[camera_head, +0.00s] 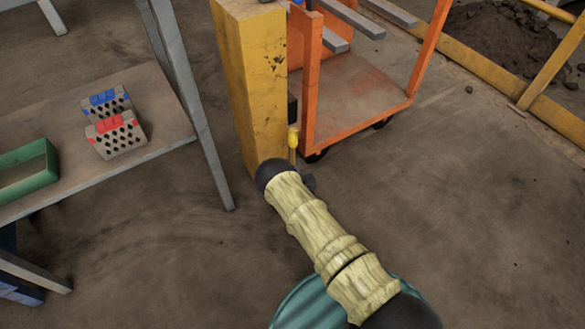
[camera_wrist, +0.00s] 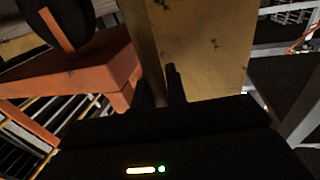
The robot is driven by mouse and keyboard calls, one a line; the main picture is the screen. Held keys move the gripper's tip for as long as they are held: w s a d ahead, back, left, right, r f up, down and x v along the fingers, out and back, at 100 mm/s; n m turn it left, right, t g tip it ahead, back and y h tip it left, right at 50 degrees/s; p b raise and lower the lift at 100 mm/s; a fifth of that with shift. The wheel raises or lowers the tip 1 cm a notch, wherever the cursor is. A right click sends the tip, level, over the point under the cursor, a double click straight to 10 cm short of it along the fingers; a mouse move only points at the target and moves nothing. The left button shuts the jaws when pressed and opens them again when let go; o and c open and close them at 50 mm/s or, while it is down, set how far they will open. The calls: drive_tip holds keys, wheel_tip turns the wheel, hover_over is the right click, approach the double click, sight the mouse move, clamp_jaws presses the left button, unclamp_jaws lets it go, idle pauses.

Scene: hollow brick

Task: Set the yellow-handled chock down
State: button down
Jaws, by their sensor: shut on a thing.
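The yellow-handled chock shows in the head view only as its upright yellow handle (camera_head: 292,140), with a rounded top, close in front of the yellow post. My gripper (camera_wrist: 160,88) shows in the wrist view as two dark fingers close together, pointing at the post. It is shut on the chock, though the grip itself is too dark to make out. I cannot tell whether the chock touches the floor.
The scuffed yellow post (camera_head: 252,80) stands right beside the handle. An orange cart (camera_head: 350,110) with dark wheels is behind and right. A grey table (camera_head: 160,110) at left bears perforated bricks (camera_head: 117,135) and a green box (camera_head: 28,168). Open floor (camera_head: 470,200) lies at right.

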drive_tip(key=shift+w+f+b, duration=0.1)
drive_tip(key=shift+f+b, duration=0.25)
drive_tip(key=shift+f, duration=0.3)
drive_tip(key=shift+w+a+b, duration=0.1)
drive_tip(key=shift+w+b, duration=0.05)
drive_tip(key=shift+b, duration=0.15)
drive_tip(key=shift+w, duration=0.1)
drive_tip(key=c, duration=1.8)
unclamp_jaws()
drive_tip(key=shift+s+f, duration=0.2)
drive_tip(key=shift+f, duration=0.05)
drive_tip(key=shift+c, duration=0.2)
drive_tip(key=o, duration=0.4)
drive_tip(key=shift+o, duration=0.2)
drive_tip(key=shift+r, duration=0.15)
